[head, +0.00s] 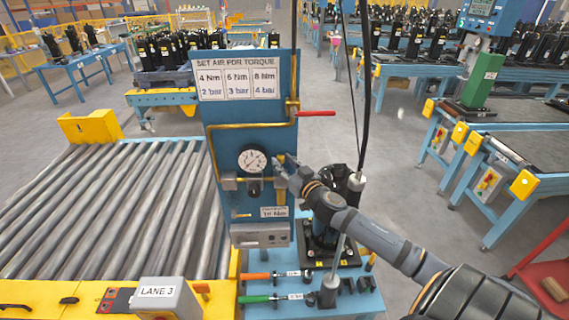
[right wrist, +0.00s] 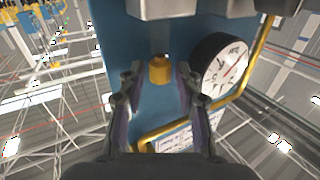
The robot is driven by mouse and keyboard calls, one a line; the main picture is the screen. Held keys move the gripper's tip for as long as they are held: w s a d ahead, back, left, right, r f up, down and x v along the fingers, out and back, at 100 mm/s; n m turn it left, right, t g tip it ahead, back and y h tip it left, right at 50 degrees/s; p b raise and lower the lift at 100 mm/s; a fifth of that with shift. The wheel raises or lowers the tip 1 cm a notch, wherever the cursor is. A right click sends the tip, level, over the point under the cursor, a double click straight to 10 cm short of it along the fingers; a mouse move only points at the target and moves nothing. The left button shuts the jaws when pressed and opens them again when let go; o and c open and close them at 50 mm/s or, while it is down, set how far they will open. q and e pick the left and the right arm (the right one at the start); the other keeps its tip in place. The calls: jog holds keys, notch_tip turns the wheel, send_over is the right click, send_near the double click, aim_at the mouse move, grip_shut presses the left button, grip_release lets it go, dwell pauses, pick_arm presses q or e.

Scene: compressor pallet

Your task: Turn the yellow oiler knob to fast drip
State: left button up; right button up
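The yellow oiler knob (right wrist: 160,69) shows in the right wrist view, a short yellow cylinder in front of the blue panel. My right gripper (right wrist: 158,80) is open, with one fingertip on each side of the knob and visible gaps between. In the head view my right gripper (head: 284,168) reaches the blue panel (head: 225,125) just right of the pressure gauge (head: 252,160). It hides the knob there. The gauge also shows in the right wrist view (right wrist: 222,66), beside the right-hand finger. My left gripper is not in view.
A brass pipe (head: 250,125) and a red lever (head: 316,113) are above my right gripper. A black compressor (head: 323,238) stands just right of the panel, with a hanging cable (head: 367,90) close by. Orange and green-handled tools (head: 256,298) lie below. A roller conveyor (head: 110,205) fills the left.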

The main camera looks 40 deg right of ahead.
notch_tip(320, 180, up, 10)
jog(key=shift+r, duration=0.1)
dwell(0.4)
